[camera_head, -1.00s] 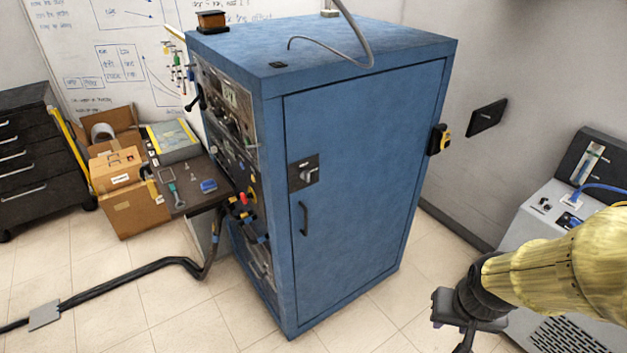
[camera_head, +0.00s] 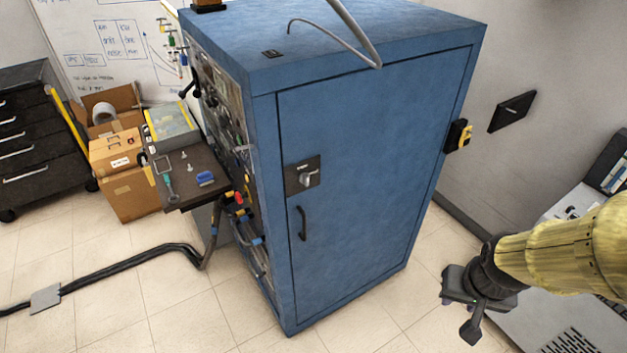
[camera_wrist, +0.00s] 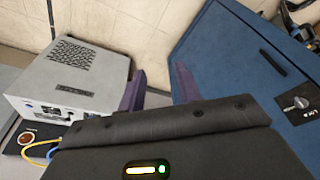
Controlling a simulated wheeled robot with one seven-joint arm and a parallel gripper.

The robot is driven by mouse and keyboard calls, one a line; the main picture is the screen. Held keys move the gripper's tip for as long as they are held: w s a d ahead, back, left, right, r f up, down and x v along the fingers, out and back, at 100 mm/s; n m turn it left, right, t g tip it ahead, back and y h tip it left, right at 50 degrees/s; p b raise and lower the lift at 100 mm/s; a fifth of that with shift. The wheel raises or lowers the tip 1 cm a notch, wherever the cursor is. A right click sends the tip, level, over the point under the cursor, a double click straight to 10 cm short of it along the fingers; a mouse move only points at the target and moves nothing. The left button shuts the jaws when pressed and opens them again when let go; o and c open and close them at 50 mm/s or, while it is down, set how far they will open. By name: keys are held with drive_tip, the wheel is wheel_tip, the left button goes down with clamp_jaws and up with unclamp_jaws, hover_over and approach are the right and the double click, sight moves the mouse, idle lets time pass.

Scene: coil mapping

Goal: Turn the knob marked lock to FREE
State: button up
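The lock knob (camera_head: 307,179) is a small light-grey lever on a dark square plate (camera_head: 293,184), on the blue cabinet's door above a black handle (camera_head: 302,223). The plate's lettering is too small to read in the head view. The knob (camera_wrist: 301,102) also shows at the right edge of the wrist view, with blurred, rotated lettering. My gripper (camera_head: 474,312) is right of the cabinet and well apart from the knob. In the wrist view its two dark fingers stand apart with nothing between them (camera_wrist: 158,74).
The blue cabinet (camera_head: 370,150) fills the middle. A yellow-and-black device (camera_head: 458,135) sticks out from its right side. A grey equipment box (camera_wrist: 75,75) stands in the wrist view's left part. A small side table (camera_head: 185,190) and cables are at left. Floor before the door is clear.

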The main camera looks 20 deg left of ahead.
drive_tip(key=shift+s, duration=0.1)
drive_tip(key=w+a+f+n+t+y+b, duration=0.1)
drive_tip(key=w+a+f+n+t, duration=0.2)
drive_tip(key=w, duration=0.4)
drive_tip(key=w+a+f+n+t+y+b, duration=0.25)
drive_tip(key=w+a+f, duration=0.2)
drive_tip(key=w, duration=0.25)
drive_tip(key=w+a+n+t+y+b, duration=0.1)
drive_tip(key=w+a+n+y, duration=0.1)
drive_tip(key=a+y, duration=0.3)
drive_tip(key=w+a+n+t+y+b, duration=0.1)
drive_tip(key=a+y, duration=0.4)
drive_tip(key=a, duration=0.8)
drive_tip(key=shift+w+a+n+t, duration=0.15)
drive_tip(key=shift+w+n+t, duration=0.2)
drive_tip(key=shift+n+t, duration=0.35)
